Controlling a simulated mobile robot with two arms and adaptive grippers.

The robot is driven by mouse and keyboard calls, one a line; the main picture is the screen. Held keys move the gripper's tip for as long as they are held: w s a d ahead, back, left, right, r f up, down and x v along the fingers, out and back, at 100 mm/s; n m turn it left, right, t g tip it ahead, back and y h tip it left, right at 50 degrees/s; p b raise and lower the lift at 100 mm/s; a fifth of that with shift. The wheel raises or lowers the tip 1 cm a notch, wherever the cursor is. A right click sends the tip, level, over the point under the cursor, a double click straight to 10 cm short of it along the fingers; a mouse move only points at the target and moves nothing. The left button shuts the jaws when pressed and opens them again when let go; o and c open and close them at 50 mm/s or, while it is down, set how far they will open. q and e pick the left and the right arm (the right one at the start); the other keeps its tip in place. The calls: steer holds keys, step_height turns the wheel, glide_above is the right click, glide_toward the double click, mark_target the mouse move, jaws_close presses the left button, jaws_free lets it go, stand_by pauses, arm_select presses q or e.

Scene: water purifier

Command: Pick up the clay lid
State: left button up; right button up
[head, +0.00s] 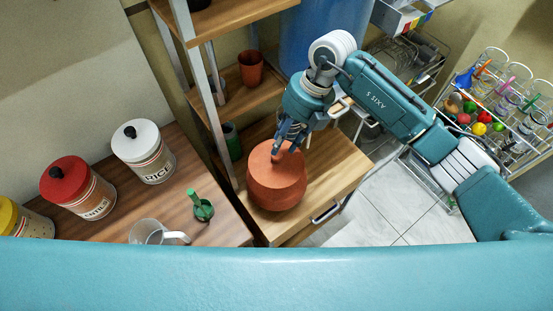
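A round orange-brown clay pot (277,192) stands on the wooden shelf surface near the middle of the head view. Its clay lid (266,160) sits on top. My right gripper (286,146) points down at the top of the lid, with its fingers at or just above the middle of the lid. The fingers and the lid's knob overlap in the picture, so I cannot tell whether they touch or whether the fingers are closed. My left gripper is out of view.
A wooden rack with a metal post (209,85) stands left of the pot; an orange cup (251,68) is on its shelf. A blue container (322,35) stands behind my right arm. Canisters (144,152) and a glass jug (152,232) are on the left counter.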

mark_target(278, 154)
steer(key=shift+f, duration=0.35)
steer(key=p+x, duration=0.2)
steer(key=x, duration=0.1)
steer(key=shift+a+f, duration=0.1)
steer(key=shift+f, duration=0.2)
steer(key=shift+a+f, duration=0.15)
steer(key=shift+f, duration=0.45)
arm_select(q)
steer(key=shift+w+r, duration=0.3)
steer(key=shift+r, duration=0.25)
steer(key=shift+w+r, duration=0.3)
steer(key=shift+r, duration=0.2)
arm_select(e)
jaws_close()
